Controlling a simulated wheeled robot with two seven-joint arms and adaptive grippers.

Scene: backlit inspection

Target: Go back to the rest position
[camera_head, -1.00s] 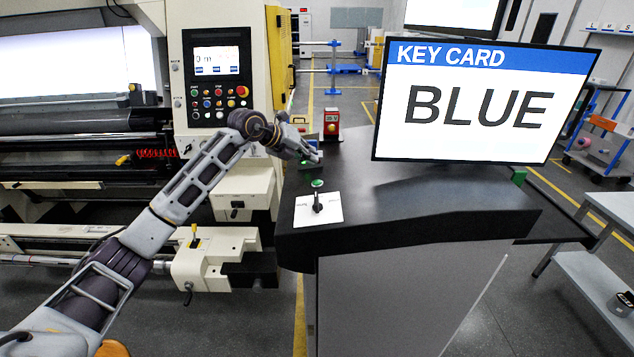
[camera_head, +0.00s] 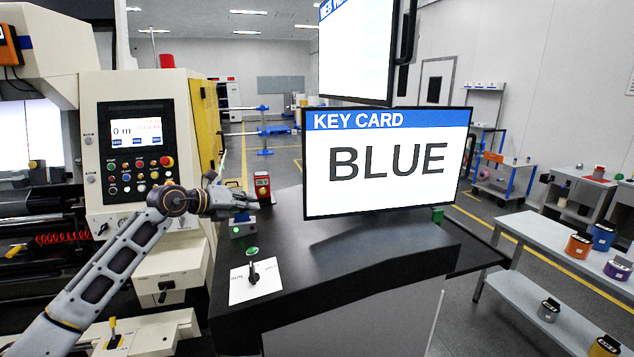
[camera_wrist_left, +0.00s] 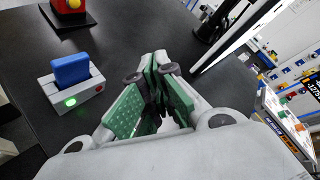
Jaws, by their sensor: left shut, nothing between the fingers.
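My left gripper (camera_head: 246,203) is above the dark console, close to a small grey card reader (camera_head: 243,228). In the left wrist view its green-padded fingers (camera_wrist_left: 154,68) are closed together with nothing between them. The reader (camera_wrist_left: 76,93) stands to the left of the fingers there, apart from them. A blue card (camera_wrist_left: 71,68) stands upright in its slot, and a green light glows on its front. My right gripper is in neither view.
A monitor (camera_head: 386,162) reading "KEY CARD BLUE" stands on the console (camera_head: 370,246). A white switch plate (camera_head: 255,282) lies at the console's near left. A red device (camera_head: 262,187) stands behind the reader. A machine control panel (camera_head: 136,147) is at left.

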